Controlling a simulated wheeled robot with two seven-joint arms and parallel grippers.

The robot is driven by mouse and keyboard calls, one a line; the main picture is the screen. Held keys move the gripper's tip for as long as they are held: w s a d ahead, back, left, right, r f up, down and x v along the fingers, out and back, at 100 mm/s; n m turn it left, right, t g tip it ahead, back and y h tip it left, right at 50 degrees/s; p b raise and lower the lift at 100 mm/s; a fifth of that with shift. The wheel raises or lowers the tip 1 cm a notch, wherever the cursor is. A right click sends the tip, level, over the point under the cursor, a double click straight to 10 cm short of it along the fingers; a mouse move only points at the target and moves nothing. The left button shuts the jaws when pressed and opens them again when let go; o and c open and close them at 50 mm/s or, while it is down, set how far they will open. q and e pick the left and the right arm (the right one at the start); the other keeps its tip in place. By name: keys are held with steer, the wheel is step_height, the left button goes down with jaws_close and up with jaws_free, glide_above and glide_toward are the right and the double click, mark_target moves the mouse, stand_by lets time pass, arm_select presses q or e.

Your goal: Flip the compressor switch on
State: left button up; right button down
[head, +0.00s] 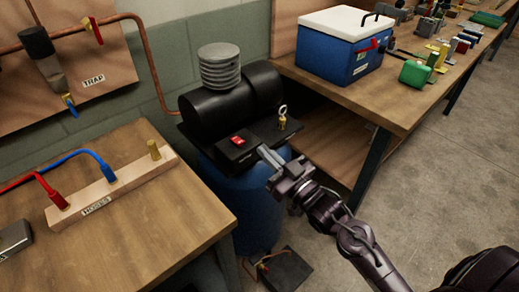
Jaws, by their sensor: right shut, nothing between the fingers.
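The compressor (205,112) is a black horizontal body with a grey ribbed cylinder on top, standing on a blue tank (250,205) between two benches. Its red switch (238,141) sits on a small black box at the front. I cannot tell which way the switch is set. My right gripper (263,151) comes in from the lower right, shut and empty. Its fingertips are just right of the switch box, close to it; I cannot tell whether they touch. My left gripper is not in view.
A brass ring-topped valve (282,118) stands right of the switch. The left bench (130,235) carries a hose rack (112,190) with red and blue hoses. The right bench (375,108) holds a blue cooler (340,55) and several tools. A copper pipe (150,70) runs behind.

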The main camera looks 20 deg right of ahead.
step_height(320, 180, up, 2)
steer(key=p, duration=0.2)
glide_above(246, 149)
steer(key=shift+w, duration=0.1)
step_height(246, 149, down, 3)
steer(key=shift+r, duration=0.2)
steer(key=shift+f, duration=0.7)
steer(key=shift+f, duration=0.15)
